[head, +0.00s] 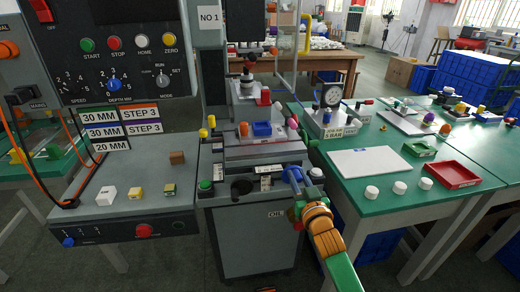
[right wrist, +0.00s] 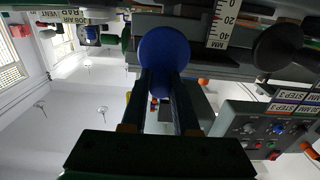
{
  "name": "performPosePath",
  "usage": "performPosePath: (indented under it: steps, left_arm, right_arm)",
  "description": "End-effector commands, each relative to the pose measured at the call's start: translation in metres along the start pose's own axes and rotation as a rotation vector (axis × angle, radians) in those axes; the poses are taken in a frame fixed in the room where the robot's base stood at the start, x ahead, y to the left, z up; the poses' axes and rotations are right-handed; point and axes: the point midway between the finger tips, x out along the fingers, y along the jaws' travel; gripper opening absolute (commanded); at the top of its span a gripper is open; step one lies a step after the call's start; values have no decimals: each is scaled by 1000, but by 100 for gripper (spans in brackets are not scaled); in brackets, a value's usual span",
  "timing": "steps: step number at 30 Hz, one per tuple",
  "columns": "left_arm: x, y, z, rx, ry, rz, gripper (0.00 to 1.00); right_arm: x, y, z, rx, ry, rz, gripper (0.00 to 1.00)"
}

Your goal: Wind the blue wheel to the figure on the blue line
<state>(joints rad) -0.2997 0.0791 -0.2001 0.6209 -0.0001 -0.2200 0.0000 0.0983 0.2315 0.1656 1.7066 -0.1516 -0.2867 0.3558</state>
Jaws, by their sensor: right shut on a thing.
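The blue wheel (head: 294,175) sits at the front right of the pad printer's bed; it also shows in the right wrist view (right wrist: 165,48). My right gripper (head: 300,188) is at the wheel from the front, and its two fingers (right wrist: 167,80) are shut on it. A white scale marked in MM (right wrist: 222,20) is beside the wheel; its pointer cannot be made out. The panel has cards reading 30 MM (head: 100,117), 30 MM (head: 105,132), 20 MM (head: 112,145) and STEP 3 (head: 139,113). Which line is blue is too small to tell. My left gripper is not in view.
A black knob (head: 241,187) is left of the wheel, with a green button (head: 205,186) beyond it. A green table (head: 390,200) at right holds a white plate (head: 372,163), white discs and a red tray (head: 451,174). Small blocks stand on the grey shelf (head: 90,212).

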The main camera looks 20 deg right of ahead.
Motion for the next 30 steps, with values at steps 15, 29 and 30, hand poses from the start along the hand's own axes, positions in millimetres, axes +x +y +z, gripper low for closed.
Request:
performPosePath:
  steps: [15,29,30]
  left_arm:
    - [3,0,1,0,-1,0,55]
    - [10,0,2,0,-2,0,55]
    - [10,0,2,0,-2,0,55]
  right_arm:
    - [0,12,8,0,-1,2,0]
    - [0,18,21,0,-2,2,0]
    - [0,18,21,0,-2,2,0]
